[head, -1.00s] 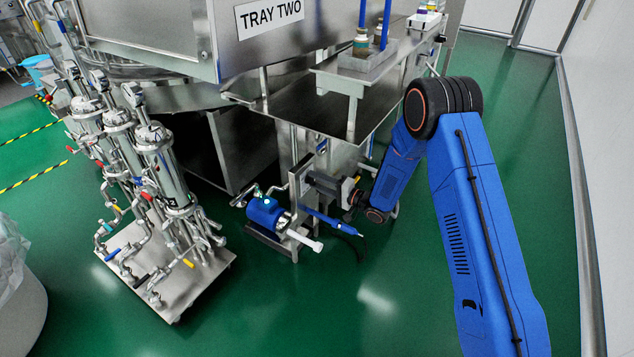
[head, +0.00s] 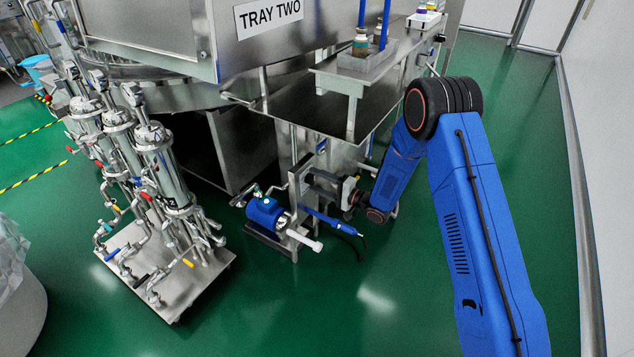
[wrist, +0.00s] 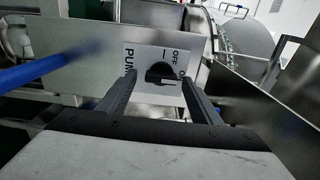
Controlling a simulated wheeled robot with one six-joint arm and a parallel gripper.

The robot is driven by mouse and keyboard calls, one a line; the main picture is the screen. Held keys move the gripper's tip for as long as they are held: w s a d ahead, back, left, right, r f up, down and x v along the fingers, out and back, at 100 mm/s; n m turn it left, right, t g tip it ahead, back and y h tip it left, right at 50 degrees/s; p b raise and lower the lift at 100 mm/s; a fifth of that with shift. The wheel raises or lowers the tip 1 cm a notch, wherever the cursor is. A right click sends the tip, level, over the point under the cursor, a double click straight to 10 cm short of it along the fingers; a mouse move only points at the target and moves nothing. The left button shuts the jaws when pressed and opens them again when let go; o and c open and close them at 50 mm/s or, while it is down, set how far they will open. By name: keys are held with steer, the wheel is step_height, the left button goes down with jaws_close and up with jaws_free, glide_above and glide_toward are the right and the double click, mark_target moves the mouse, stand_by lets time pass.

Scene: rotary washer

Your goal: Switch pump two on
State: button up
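The pump switch plate (wrist: 150,60) is a light label on a metal panel in the wrist view. It reads "PUM…", with "OFF" and a partly hidden "ON"; the pump number is hidden behind a finger. A black rotary knob (wrist: 158,72) sits on it; I cannot tell clearly which mark it points to. My gripper (wrist: 159,80) is open, with one finger on each side of the knob. I cannot tell whether the fingers touch it. In the head view my gripper (head: 312,180) is at the upright metal panel (head: 294,183), and the knob is hidden.
A blue pump motor (head: 265,212) stands low beside the panel. A blue-handled tool (head: 330,221) with a cable hangs just below my gripper. The washer bench (head: 330,110) overhangs above. Filter columns (head: 165,175) stand on a plate at left. Green floor is clear in front.

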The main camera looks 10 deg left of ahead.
steer(key=v, duration=1.7)
steer(key=shift+d, duration=0.15)
steer(key=shift+s, duration=0.1)
steer(key=shift+r, duration=0.1)
